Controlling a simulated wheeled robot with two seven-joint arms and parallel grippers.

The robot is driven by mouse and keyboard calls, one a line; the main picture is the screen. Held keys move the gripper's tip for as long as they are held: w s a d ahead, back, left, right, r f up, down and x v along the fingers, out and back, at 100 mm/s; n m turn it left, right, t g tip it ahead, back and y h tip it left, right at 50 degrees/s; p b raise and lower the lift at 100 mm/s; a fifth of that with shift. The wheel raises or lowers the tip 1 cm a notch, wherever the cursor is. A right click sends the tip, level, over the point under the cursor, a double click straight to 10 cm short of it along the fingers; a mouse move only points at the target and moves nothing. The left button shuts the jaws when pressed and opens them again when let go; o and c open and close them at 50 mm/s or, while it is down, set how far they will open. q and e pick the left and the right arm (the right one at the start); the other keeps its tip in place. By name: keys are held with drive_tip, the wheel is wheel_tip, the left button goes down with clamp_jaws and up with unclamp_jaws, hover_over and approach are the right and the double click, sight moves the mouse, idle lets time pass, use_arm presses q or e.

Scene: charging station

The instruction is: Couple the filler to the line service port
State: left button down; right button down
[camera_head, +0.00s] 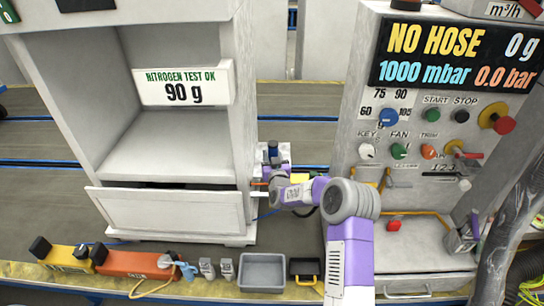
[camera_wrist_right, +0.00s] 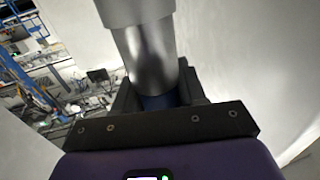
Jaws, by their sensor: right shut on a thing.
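My right gripper (camera_wrist_right: 158,92) is shut on a metallic grey cylinder (camera_wrist_right: 147,52) with a blue band at its lower end, likely the filler. In the head view my right arm reaches left into the gap between the white cabinet and the grey charging station. Its wrist is beside the cabinet's right side, near a small dark blue upright part (camera_head: 273,149); the fingers are too small to make out there. I cannot pick out the line service port, or tell whether the cylinder touches anything. My left gripper is not in view.
The charging station (camera_head: 345,115) has a display (camera_head: 455,55) reading "NO HOSE", 0 g, 1000 mbar and 0.0 bar. The white cabinet (camera_head: 240,95) carries a sign (camera_head: 182,86) reading "NITROGEN TEST OK 90 g". A grey bin (camera_head: 262,287) and an orange tool (camera_head: 130,263) lie along the front ledge.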

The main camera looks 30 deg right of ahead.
drive_tip(key=shift+f+b, duration=1.85)
drive_tip(key=shift+f, duration=0.05)
drive_tip(key=c, duration=0.6)
unclamp_jaws()
drive_tip(key=shift+o, duration=0.2)
drive_tip(key=shift+f, duration=0.1)
drive_tip(key=shift+s, duration=0.1)
drive_tip(key=p+v, duration=0.1)
drive_tip(key=v, duration=0.6)
drive_tip(key=shift+s+a, duration=0.15)
